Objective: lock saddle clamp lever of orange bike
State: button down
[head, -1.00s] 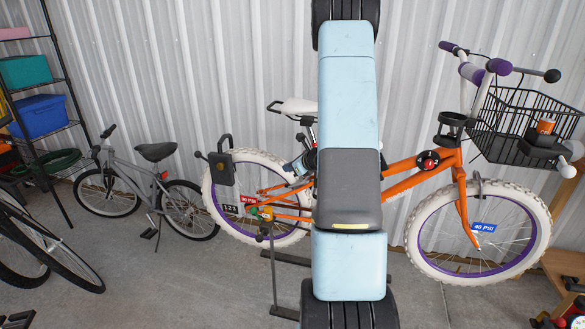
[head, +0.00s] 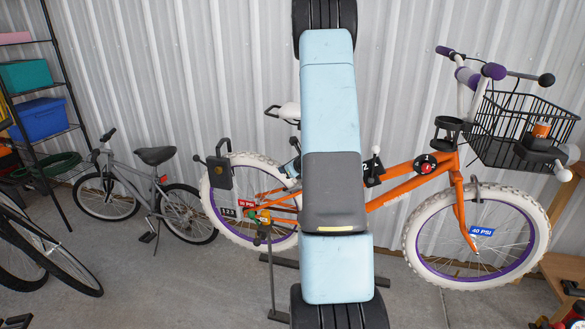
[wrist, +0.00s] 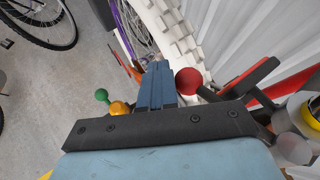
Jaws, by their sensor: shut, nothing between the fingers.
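The orange bike (head: 400,188) stands side-on against the wall. The bike's white rear tyre (wrist: 180,30) is beyond the fingertips.
Green (wrist: 101,94) and yellow (wrist: 118,108) knobs lie left of the fingers. A black part with a pale knob (head: 375,168) is right of my arm on the frame. A black basket (head: 510,125) hangs at the front. A grey bike (head: 150,190) stands left.

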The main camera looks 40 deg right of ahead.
dwell(0.7)
jog(key=s+a+r, duration=0.3)
jog(key=s+a, duration=0.4)
jog(key=a, duration=0.4)
jog(key=shift+s+a, duration=0.15)
jog(key=shift+s, duration=0.15)
jog(key=shift+r, duration=0.1)
